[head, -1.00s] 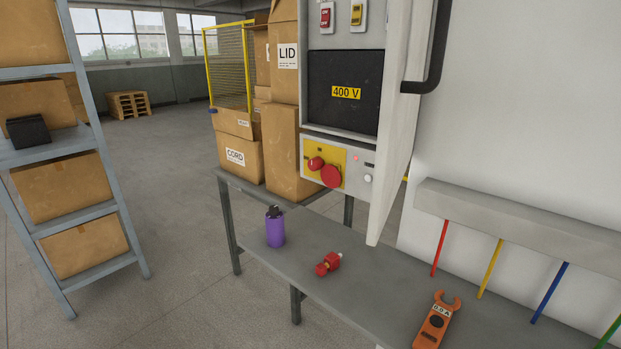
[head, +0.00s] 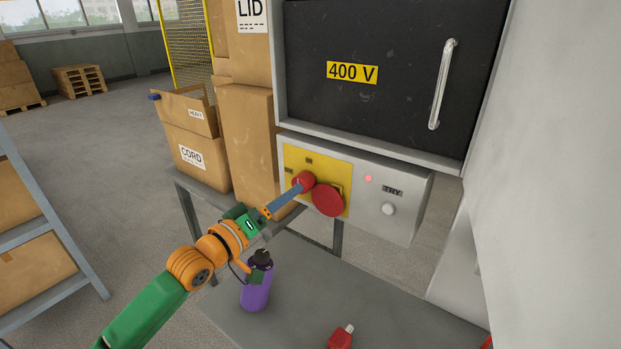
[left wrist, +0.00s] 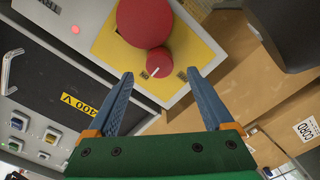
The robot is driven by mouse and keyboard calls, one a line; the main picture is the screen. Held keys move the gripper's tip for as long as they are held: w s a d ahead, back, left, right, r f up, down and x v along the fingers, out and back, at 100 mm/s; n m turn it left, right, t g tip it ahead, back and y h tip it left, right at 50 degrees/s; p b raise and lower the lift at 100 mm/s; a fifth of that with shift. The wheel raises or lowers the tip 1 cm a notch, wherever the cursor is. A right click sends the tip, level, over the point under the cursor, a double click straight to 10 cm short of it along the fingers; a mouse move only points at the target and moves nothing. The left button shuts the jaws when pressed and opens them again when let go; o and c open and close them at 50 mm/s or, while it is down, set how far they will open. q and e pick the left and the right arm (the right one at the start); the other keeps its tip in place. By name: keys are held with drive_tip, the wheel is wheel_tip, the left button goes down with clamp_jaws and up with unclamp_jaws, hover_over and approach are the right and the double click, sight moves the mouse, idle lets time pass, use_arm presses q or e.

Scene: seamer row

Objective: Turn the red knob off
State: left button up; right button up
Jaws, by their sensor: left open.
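The red knob (head: 303,181) sits on a yellow plate (head: 290,160) on the grey panel below the black 400 V door. In the left wrist view the knob (left wrist: 160,63) is round with a white pointer line and small labels around it. A larger red disc (head: 327,199) stands beside it; it also shows in the left wrist view (left wrist: 145,22). My left gripper (head: 297,187) is at the knob. In the left wrist view its blue fingers (left wrist: 163,76) are apart, one on each side of the knob; contact cannot be told. My right gripper is out of view.
A pink-red lamp (head: 368,178) and a white TRY button (head: 388,209) are right of the plate. Below my left arm, a purple bottle (head: 256,287) and a red item (head: 341,337) stand on the grey bench (head: 290,300). Tall cartons (head: 248,140) stand close on the left.

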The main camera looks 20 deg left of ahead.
sight(317, 198)
use_arm(q)
drive_tip(key=x, duration=0.5)
drive_tip(key=shift+w+d+r, duration=0.1)
drive_tip(key=shift+w, duration=0.2)
drive_tip(key=shift+s+r, duration=0.1)
drive_tip(key=shift+c, duration=0.9)
clamp_jaws()
